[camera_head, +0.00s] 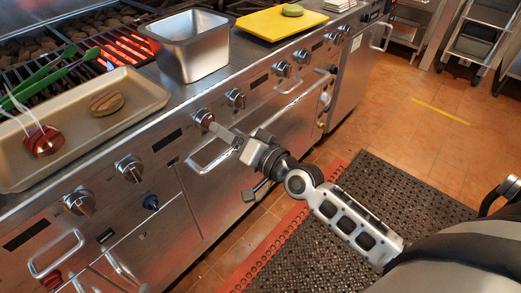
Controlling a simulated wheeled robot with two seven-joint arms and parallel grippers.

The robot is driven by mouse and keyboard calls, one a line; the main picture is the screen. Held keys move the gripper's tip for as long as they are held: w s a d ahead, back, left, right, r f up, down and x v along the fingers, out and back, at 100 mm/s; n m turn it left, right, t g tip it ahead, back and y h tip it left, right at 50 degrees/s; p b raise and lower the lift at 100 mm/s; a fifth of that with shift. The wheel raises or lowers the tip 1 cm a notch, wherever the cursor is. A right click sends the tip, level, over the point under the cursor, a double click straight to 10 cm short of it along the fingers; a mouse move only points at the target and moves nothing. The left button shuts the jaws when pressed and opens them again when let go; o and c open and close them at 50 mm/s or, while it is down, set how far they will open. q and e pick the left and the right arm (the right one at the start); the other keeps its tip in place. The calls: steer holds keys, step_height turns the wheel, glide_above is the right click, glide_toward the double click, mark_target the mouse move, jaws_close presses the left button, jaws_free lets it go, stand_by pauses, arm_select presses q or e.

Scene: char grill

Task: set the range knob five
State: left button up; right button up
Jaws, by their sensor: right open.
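A row of round silver knobs runs along the steel range front: one at the far left (78,201), one beside it (130,168), one near my gripper (204,118), one just right of that (236,98), and several farther back, such as this knob (283,69). No readable numbers show, so I cannot tell which is knob five. My right gripper (230,160) is open and empty, its fingers spread. One finger reaches up and left to the knob near it; I cannot tell whether they touch. The other finger hangs lower, before the oven front. My left gripper is not in view.
Oven handles (210,154) jut from the front. A black mat (395,190) lies on the open tiled floor.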

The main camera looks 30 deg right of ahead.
arm_select(q)
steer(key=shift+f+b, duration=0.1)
steer(key=shift+b, duration=0.25)
arm_select(e)
steer(key=v, duration=1)
arm_select(q)
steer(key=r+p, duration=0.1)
steer(key=p, duration=0.3)
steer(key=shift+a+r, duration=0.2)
arm_select(e)
steer(key=s+a+f+n+g+h, duration=0.2)
steer(key=s+a+f+n+g, duration=0.4)
steer(key=s+f, duration=0.3)
steer(key=shift+s+a+f+n+h, duration=0.4)
steer(key=shift+a+n, duration=0.3)
steer(key=shift+a, duration=0.1)
